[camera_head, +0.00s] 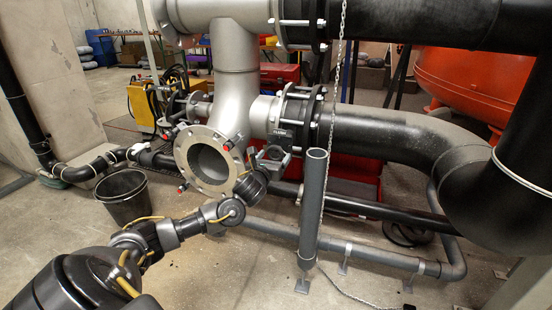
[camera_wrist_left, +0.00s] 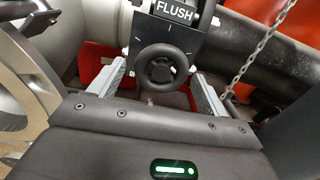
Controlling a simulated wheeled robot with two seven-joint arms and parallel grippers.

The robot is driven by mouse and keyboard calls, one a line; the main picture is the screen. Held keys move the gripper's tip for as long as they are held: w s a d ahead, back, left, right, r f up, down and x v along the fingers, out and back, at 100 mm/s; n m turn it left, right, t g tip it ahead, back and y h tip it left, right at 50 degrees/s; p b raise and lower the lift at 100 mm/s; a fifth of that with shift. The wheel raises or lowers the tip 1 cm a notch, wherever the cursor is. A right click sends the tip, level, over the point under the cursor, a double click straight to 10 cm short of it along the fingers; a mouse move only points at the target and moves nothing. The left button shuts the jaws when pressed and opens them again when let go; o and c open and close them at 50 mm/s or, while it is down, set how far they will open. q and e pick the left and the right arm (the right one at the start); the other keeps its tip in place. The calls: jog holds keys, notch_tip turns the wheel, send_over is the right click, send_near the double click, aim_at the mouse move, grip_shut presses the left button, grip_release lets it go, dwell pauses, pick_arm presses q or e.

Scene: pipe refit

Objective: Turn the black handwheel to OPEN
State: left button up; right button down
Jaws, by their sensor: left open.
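The black handwheel (camera_wrist_left: 160,67) sits on a dark plate with white tick marks, under a label reading FLUSH (camera_wrist_left: 174,11). No OPEN mark can be read. In the left wrist view my left gripper (camera_wrist_left: 160,72) is open, its two pale fingers on either side of the wheel. I cannot tell whether they touch it. In the head view the handwheel (camera_head: 273,153) is small, below the label at the pipe joint, and my left gripper (camera_head: 263,168) is close in front of it, its fingers hard to make out. My right gripper is not in view.
An open round flange (camera_head: 228,165) stands just left of my left wrist. A grey upright post (camera_head: 312,205) and a hanging chain (camera_head: 338,75) are close on the right. A black bucket (camera_head: 123,200) stands on the floor at left. Black pipes (camera_head: 375,135) run behind.

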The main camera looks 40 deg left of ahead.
pick_arm(q)
jog(key=shift+x, duration=1.15)
jog(key=c, duration=1)
jog(key=shift+o, duration=0.2)
